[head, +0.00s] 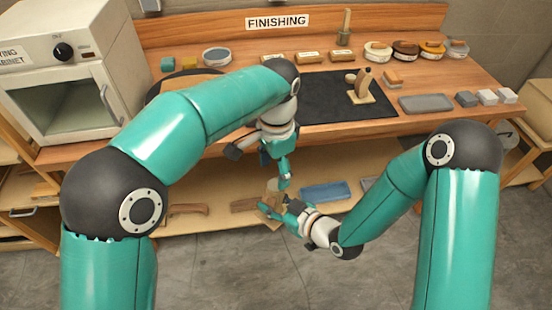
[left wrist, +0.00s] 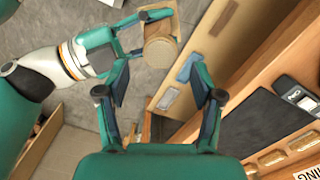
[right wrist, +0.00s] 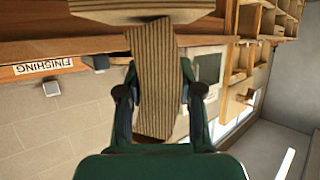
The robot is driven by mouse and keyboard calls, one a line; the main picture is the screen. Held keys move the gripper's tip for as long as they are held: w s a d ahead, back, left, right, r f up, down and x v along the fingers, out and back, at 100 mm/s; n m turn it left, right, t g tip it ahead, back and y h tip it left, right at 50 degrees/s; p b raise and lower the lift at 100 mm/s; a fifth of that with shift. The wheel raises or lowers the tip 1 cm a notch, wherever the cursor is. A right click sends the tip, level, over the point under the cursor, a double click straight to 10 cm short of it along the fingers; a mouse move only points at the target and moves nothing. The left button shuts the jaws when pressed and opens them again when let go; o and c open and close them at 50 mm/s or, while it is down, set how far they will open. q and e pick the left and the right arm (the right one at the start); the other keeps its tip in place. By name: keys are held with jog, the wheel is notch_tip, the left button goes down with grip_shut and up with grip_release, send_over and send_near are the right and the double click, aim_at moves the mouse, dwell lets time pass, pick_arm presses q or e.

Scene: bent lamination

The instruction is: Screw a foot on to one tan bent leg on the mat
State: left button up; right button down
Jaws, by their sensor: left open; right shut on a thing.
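My right gripper (head: 277,208) is shut on a tan, striped laminated wood piece (right wrist: 155,75), which looks like a bent leg, in front of the bench. The right wrist view shows a wider striped part across its far end. In the left wrist view the held piece (left wrist: 160,22) has a round tan end (left wrist: 160,53) facing my left gripper; I cannot tell if this is a separate foot. My left gripper (head: 284,174) is open and empty just above it, pointing down. On the black mat (head: 318,99) a small tan bent piece (head: 363,80) stands on a pale base.
A grey tray (head: 426,103), several pale blocks (head: 487,97) and round tins (head: 405,50) are on the bench. A white cabinet (head: 70,70) stands at the left. The lower shelf holds a blue tray (head: 325,191) and wood pieces (head: 187,209) near my grippers.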

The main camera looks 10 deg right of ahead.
pick_arm(q)
jog(key=n, duration=0.6)
jog(key=shift+r+n, duration=0.2)
jog(key=shift+n, duration=0.2)
jog(key=n, duration=0.4)
jog(key=shift+r, duration=0.15)
jog(key=n, duration=0.4)
jog(key=shift+r, duration=0.2)
jog(key=n, duration=0.4)
jog(key=shift+w+r, duration=0.1)
jog(key=shift+r, duration=0.05)
jog(key=n, duration=0.3)
jog(key=shift+r, duration=0.25)
jog(key=shift+w+d+r+n, duration=0.1)
jog(key=shift+d+r+n, duration=0.1)
jog(key=shift+r+n, duration=0.1)
jog(key=shift+f, duration=0.15)
